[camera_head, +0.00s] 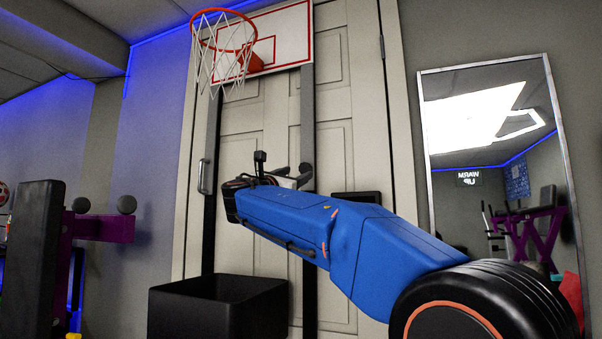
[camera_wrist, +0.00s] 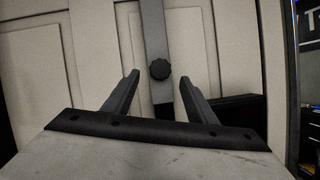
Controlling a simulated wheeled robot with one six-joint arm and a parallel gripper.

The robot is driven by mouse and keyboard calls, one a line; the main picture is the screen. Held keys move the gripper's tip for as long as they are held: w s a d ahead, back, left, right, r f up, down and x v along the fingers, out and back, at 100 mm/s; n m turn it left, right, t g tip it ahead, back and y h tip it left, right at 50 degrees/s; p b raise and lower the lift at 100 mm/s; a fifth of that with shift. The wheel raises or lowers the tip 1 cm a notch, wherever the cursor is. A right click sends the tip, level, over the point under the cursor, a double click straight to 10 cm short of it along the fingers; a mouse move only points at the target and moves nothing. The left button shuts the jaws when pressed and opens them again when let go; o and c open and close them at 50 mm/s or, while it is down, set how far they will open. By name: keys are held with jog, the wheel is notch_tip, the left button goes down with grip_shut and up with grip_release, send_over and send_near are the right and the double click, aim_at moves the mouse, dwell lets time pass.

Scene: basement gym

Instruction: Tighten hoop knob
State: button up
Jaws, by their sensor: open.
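The hoop knob (camera_wrist: 160,69) is a dark, lobed knob on a grey upright post (camera_wrist: 153,30) in the wrist view. It appears between the two fingertips of my open gripper (camera_wrist: 160,82), a little above their midline. The fingers stand apart on either side and no contact with the knob shows. In the head view the basketball hoop (camera_head: 224,14) has an orange rim, a white net and a white backboard (camera_head: 290,38).
A black open bin (camera_head: 218,310) stands below my arm. A white panelled door (camera_head: 345,90) is behind the hoop. A tall mirror (camera_head: 470,215) leans at the right. Purple and black gym equipment (camera_head: 100,228) stands at the left.

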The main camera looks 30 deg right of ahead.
aim_at(303, 170)
jog(key=shift+x, duration=2.05)
jog(key=c, duration=1.1)
